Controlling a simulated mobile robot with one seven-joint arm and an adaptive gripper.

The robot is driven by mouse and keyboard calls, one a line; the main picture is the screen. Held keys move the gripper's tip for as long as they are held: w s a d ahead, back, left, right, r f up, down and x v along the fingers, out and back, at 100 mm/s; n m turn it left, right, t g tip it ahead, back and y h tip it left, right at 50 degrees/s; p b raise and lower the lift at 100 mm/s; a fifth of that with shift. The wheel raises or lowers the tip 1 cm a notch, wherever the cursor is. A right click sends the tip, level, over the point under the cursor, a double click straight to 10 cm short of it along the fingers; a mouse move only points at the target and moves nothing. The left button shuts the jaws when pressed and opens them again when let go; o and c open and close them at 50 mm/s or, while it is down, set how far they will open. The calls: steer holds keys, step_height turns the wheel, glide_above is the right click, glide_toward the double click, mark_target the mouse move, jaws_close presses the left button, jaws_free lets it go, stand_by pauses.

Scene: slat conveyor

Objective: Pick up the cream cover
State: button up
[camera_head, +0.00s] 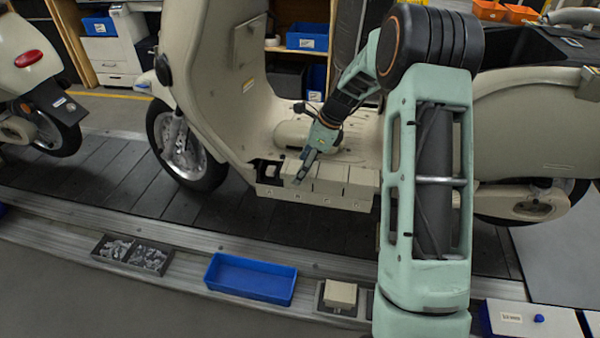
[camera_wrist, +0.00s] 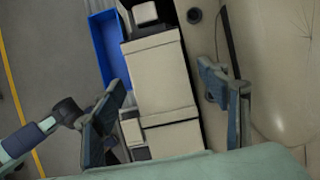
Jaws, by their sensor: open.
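A small cream cover (camera_head: 341,292) sits in a dark holder (camera_head: 322,300) on the rail in front of the conveyor, just right of a blue tray. In the wrist view, a small cream piece (camera_wrist: 133,131) beyond the left finger appears to be this cover. My gripper (camera_head: 304,168) is above the scooter's row of cream compartments (camera_head: 330,185), behind and above the cover. In the wrist view my gripper (camera_wrist: 166,98) has its fingers wide apart, with nothing held between them. The compartment row (camera_wrist: 160,75) lies below and between the fingers.
The blue tray (camera_head: 250,278) looks empty. A dark bin of metal parts (camera_head: 132,253) is farther left on the rail. The scooter body (camera_head: 225,90) rises close behind my gripper.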

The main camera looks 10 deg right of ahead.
steer(key=shift+c, duration=0.3)
steer(key=c, duration=1.3)
steer(key=shift+r, duration=0.1)
step_height(320, 180, up, 10)
steer(key=shift+f+p, duration=0.1)
steer(key=shift+p, duration=0.6)
steer(key=shift+r, duration=0.2)
step_height(320, 180, up, 7)
steer(key=p, duration=0.7)
steer(key=shift+f, duration=0.15)
